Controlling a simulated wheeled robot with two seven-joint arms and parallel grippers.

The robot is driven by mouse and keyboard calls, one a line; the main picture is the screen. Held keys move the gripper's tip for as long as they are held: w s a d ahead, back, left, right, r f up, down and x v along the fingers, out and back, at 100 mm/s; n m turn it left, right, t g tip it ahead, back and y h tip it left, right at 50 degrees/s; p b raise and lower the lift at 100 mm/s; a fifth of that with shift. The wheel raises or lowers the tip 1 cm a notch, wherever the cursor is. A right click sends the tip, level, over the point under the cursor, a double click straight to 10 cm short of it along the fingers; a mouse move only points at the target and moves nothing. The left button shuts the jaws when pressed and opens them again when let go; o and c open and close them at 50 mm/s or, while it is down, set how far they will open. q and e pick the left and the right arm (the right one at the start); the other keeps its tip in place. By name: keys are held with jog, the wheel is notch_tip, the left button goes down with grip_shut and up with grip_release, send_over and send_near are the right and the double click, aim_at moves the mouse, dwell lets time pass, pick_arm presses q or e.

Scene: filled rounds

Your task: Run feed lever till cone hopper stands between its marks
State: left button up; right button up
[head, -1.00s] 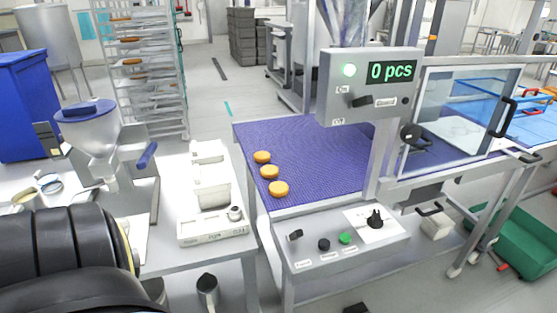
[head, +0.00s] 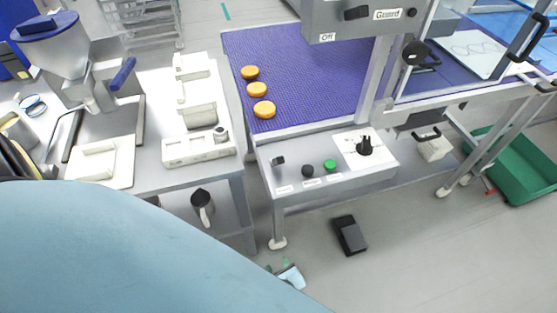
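A grey funnel-shaped hopper with a blue rim (head: 52,50) stands at the upper left, a blue handle (head: 123,73) at its side. I see no level marks on it. A small black lever (head: 277,160) sits on the front panel (head: 310,190) of the belt machine; its label is too small to read. Another black lever (head: 357,13) is on the grey box above, near an "Off" label. No clear cone shows above that box, which is cut by the top edge. What may be my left gripper (head: 288,274) shows low in the middle, mostly hidden by my arm. My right gripper is out of view.
Three orange rounds (head: 257,90) lie on the purple belt (head: 310,70). The panel also carries a black knob (head: 307,170), green button (head: 330,165) and black dial (head: 365,147). A jug (head: 202,205), black pedal (head: 350,235) and green crate (head: 520,170) are lower down.

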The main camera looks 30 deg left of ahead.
pick_arm(q)
jog(key=w+d+r+m+t+y, duration=0.1)
jog(key=w+r+m+t+y, duration=0.3)
jog(key=r, duration=1)
jog(key=y, duration=0.4)
send_near(279, 159)
jog(key=shift+n, duration=0.3)
jog(key=x, duration=0.3)
jog(key=f+b+x, duration=0.1)
jog(key=x, duration=0.7)
jog(key=shift+w+f, duration=0.25)
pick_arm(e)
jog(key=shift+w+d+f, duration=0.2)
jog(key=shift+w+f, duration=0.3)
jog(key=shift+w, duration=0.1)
pick_arm(q)
grip_shut()
